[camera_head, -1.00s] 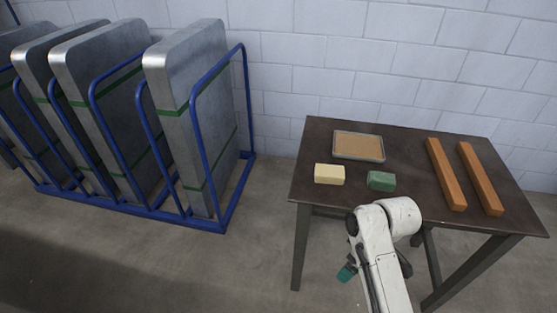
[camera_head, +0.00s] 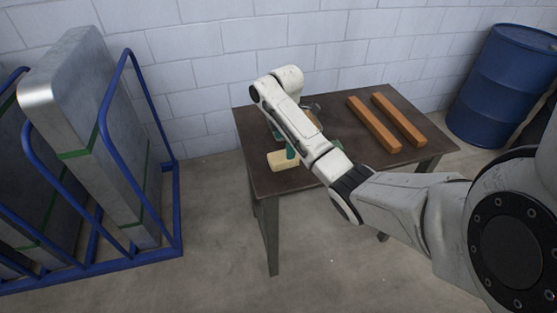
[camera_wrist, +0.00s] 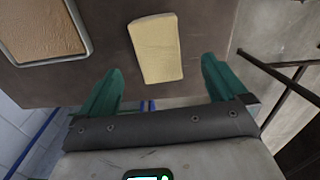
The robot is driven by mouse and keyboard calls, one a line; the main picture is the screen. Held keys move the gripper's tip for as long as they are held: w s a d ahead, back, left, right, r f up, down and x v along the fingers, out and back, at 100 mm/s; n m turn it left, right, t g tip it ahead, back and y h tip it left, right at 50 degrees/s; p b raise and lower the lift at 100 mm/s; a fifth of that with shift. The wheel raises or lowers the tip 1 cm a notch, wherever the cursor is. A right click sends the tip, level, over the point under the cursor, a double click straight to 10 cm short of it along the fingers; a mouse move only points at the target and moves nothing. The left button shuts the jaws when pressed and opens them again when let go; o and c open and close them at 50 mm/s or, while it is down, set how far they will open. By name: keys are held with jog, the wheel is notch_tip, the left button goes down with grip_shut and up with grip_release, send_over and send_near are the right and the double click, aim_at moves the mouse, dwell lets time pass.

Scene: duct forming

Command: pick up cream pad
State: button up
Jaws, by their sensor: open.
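The cream pad (camera_head: 283,161) is a pale yellow block on the dark table's near left part in the head view. In the wrist view the cream pad (camera_wrist: 155,48) lies just beyond the fingertips, in line with the gap between them and slightly tilted. My gripper (camera_wrist: 160,76) is open and empty, with one teal finger to each side of that gap. In the head view the teal fingers of my gripper (camera_head: 285,144) point down close by the pad, partly hidden by my arm. I cannot tell the exact height above the table.
The table (camera_head: 257,178) also holds two orange-brown bars (camera_head: 374,124) on its right. A metal-rimmed tray (camera_wrist: 45,28) with a tan bottom is left of the pad in the wrist view. A blue rack (camera_head: 172,212) with metal panels stands left, a blue drum (camera_head: 500,85) right.

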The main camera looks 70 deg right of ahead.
aim_at(283, 156)
jog(key=shift+w+f+p, duration=0.15)
jog(key=shift+f+p, duration=0.15)
jog(key=shift+f, duration=2.9)
jog(key=shift+c, duration=0.5)
jog(key=c, duration=1)
